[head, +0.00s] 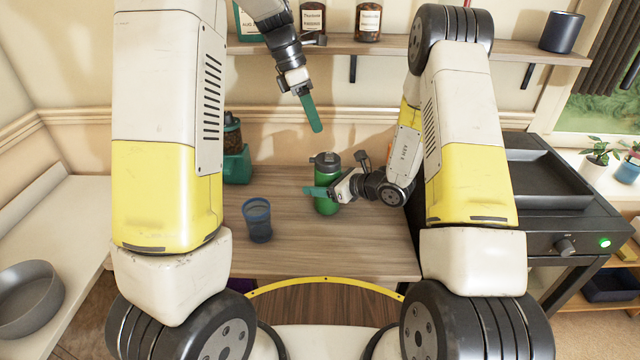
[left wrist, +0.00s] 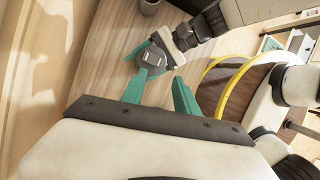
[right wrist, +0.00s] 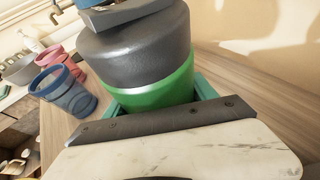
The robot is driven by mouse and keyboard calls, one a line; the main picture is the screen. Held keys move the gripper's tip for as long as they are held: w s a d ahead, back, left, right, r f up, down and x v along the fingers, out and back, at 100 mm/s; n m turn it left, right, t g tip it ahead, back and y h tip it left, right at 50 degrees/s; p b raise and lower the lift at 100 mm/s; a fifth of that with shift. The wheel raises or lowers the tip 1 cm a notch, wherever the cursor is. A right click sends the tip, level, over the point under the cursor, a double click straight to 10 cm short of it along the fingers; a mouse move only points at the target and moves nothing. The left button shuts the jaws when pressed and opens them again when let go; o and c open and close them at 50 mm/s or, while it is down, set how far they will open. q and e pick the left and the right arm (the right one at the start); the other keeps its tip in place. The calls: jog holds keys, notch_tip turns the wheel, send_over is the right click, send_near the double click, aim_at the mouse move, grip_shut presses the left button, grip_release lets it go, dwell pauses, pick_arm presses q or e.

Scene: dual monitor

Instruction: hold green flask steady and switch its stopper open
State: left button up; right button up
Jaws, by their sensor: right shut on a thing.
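The green flask (head: 327,205) stands upright on the wooden worktop in the head view, with a dark grey stopper (head: 325,160) on top. My right gripper (head: 331,192) is shut around the flask's body from the right. The right wrist view shows its teal fingers on both sides of the green body (right wrist: 160,95), below the grey stopper (right wrist: 140,50). My left gripper (head: 316,128) is empty, above the flask and apart from it. In the left wrist view its two fingers (left wrist: 160,77) are spread, with the stopper (left wrist: 149,60) beyond them. The flask's lower part is hidden there.
A blue cup (head: 257,221) stands left of the flask. A teal grinder-like machine (head: 236,160) is at the worktop's back left. A wall shelf (head: 400,46) with jars hangs behind my left gripper. A black appliance (head: 545,195) stands at the right. The worktop's front middle is clear.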

pick_arm(q)
jog(key=shift+c, duration=1)
jog(key=shift+w+d+r, duration=0.1)
jog(key=shift+d+r, duration=0.15)
jog(key=shift+d, duration=0.05)
jog(key=c, duration=0.4)
jog(key=d+r+y, duration=0.1)
jog(key=d+r+m+y, duration=0.1)
jog(key=r, duration=0.1)
jog(key=w+d+r+m+y, duration=0.1)
jog(key=shift+d+r+g, duration=0.1)
jog(key=shift+r+g, duration=0.15)
jog(key=shift+g, duration=0.05)
grip_shut()
jog(key=shift+d+r+y, duration=0.2)
jog(key=shift+r+y, duration=0.25)
jog(key=shift+y, duration=0.05)
